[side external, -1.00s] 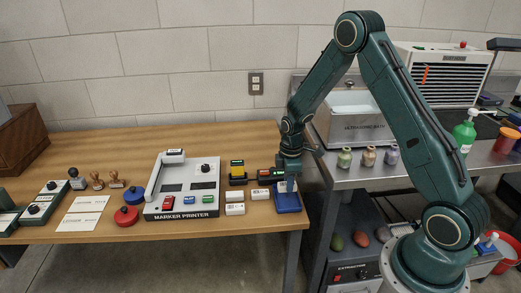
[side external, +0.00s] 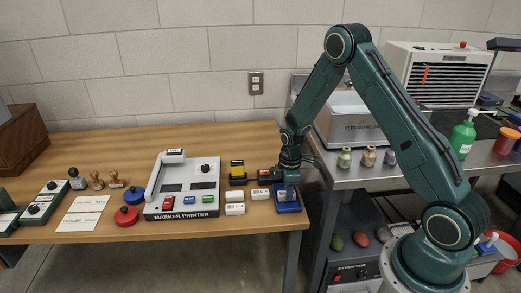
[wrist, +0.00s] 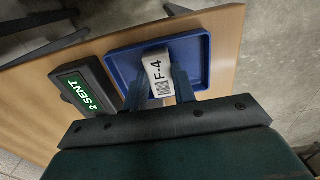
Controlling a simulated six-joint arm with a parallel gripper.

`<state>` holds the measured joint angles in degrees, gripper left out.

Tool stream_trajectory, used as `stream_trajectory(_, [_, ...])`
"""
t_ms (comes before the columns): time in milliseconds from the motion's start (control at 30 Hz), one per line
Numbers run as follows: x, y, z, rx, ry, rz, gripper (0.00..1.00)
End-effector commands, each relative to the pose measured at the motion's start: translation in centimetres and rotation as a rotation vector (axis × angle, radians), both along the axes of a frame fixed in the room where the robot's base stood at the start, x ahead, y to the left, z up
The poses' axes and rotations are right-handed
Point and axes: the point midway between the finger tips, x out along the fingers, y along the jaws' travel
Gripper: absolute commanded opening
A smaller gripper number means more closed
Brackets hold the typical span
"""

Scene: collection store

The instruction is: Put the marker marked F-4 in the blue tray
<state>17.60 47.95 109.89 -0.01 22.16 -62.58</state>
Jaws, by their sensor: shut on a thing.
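A dark box marked 2 SENT (wrist: 84,88) stands close beside the tray. The marker printer (side external: 183,187) stands farther left. The steel bench is at right.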

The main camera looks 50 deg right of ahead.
Motion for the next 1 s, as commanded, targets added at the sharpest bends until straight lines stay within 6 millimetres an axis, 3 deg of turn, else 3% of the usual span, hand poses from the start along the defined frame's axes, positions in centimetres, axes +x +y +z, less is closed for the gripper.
stream_trajectory(67, [0.0, 0.0, -0.2, 0.001, 0.001, 0.000, 0.04])
stream_trajectory(100, [0.0, 0.0, -0.2, 0.000, 0.000, 0.000, 0.32])
stream_trajectory(200, [0.0, 0.0, -0.2, 0.000, 0.000, 0.000, 0.48])
stream_trajectory(667, [0.0, 0.0, 0.3, 0.000, -0.001, 0.000, 0.48])
stream_trajectory(1000, [0.0, 0.0, 3.6, -0.001, -0.002, 0.000, 0.48])
